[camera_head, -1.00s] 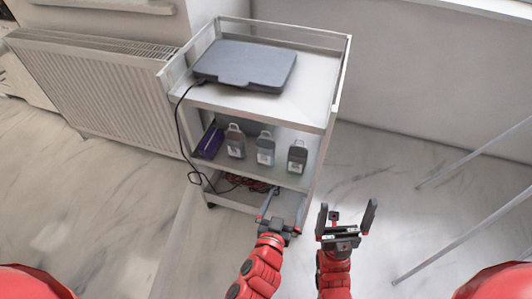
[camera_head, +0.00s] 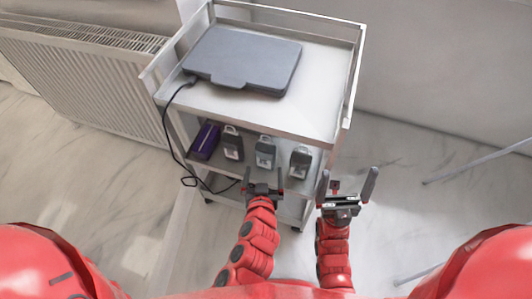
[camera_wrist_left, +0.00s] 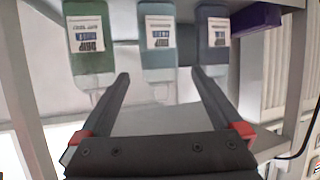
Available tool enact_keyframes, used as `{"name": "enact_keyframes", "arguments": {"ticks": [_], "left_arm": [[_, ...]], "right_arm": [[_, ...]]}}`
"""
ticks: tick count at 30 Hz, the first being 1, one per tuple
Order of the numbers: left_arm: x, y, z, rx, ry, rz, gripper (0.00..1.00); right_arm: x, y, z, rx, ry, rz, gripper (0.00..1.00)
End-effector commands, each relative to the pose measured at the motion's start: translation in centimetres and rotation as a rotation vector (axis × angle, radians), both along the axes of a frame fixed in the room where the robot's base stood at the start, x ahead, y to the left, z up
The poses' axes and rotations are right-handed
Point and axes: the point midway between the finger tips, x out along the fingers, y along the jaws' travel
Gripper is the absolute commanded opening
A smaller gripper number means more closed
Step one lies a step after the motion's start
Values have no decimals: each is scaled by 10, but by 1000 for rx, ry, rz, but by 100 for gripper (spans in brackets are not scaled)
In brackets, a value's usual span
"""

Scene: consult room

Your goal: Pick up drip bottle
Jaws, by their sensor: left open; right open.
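Three drip bottles stand in a row on the trolley's middle shelf: a left one (camera_head: 232,147), a middle one (camera_head: 265,154) and a right one (camera_head: 300,163). The left wrist view shows them upside down: a green bottle (camera_wrist_left: 90,45), a teal bottle (camera_wrist_left: 158,45) and a dark blue bottle (camera_wrist_left: 213,40), all with white labels. My left gripper (camera_head: 264,178) is open and empty, just in front of the middle bottle and apart from it. Its fingers also show in the left wrist view (camera_wrist_left: 160,76), pointing at the teal bottle. My right gripper (camera_head: 348,174) is open and empty, right of the trolley.
The trolley (camera_head: 318,85) has a raised rim and a grey flat device (camera_head: 243,60) on top. A purple box (camera_head: 205,140) lies left of the bottles. A black cable (camera_head: 166,125) hangs at the left side.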

Motion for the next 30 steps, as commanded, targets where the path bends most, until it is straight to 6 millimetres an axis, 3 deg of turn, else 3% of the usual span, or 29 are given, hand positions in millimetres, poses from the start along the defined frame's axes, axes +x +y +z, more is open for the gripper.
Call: {"name": "enact_keyframes", "arguments": {"ticks": [9, 20, 30], "left_arm": [[69, -1, -28, 5, -1, 3, 100], [92, -4, -40, 3, 0, -1, 100], [130, -7, -60, 1, -1, -2, 100]], "right_arm": [[0, 0, 0, 0, 0, 0, 100], [0, 0, 0, 0, 0, 0, 100], [0, 0, -3, 0, 0, 0, 100]]}}
